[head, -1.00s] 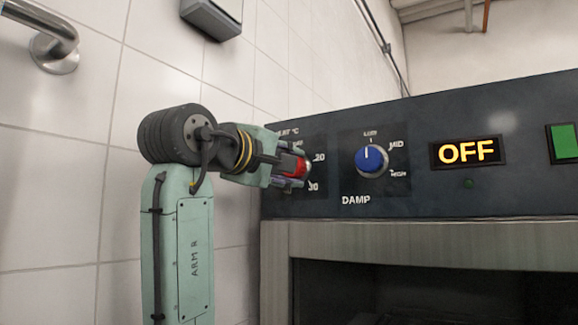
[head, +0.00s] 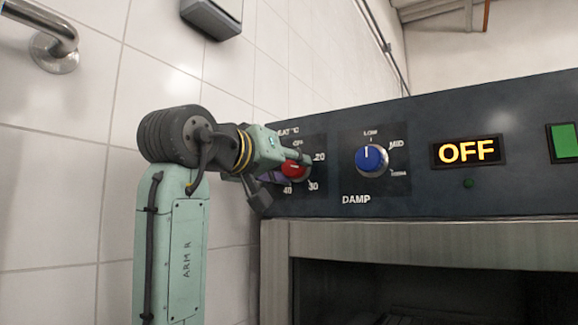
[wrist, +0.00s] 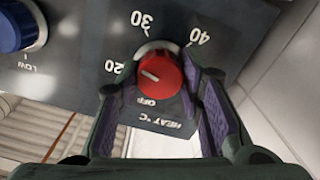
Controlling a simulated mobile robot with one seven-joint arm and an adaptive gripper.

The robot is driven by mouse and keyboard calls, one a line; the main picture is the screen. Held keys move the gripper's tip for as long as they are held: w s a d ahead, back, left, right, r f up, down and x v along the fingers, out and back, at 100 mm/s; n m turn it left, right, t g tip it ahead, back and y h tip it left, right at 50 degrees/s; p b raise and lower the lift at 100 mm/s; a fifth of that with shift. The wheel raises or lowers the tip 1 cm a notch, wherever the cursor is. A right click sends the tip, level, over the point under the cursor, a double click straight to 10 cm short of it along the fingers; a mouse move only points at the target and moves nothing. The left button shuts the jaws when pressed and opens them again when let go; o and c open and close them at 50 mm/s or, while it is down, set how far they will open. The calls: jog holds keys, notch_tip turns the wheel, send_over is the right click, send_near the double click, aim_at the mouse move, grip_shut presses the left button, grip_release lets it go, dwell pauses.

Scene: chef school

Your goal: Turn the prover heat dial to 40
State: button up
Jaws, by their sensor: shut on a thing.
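The heat dial is a red knob (head: 294,170) at the left end of the dark control panel. In the wrist view, the red knob (wrist: 163,82) has a white pointer line on its left side, aimed roughly at the 20 mark. The 40 mark (wrist: 200,37) is at the upper right there, 30 at the top and OFF below the knob. My gripper (head: 284,170) is shut on the red knob, and its purple-padded fingers (wrist: 158,74) lie on either side of it. In the head view the gripper partly hides the knob and the panel's left end.
The blue DAMP knob (head: 371,161) is just right of the heat dial. Beyond it are a display reading OFF (head: 466,151) and a green switch (head: 563,142). A tiled wall (head: 105,110) stands close on the left. The oven-like opening (head: 430,290) is below the panel.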

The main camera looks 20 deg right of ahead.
jog(key=m, duration=0.5)
jog(key=shift+m, duration=0.3)
jog(key=m, duration=1)
jog(key=shift+m, duration=0.4)
jog(key=shift+r+m, duration=0.1)
jog(key=shift+m, duration=2.2)
jog(key=o, duration=1.2)
jog(key=shift+w, duration=0.1)
jog(key=shift+c, duration=0.2)
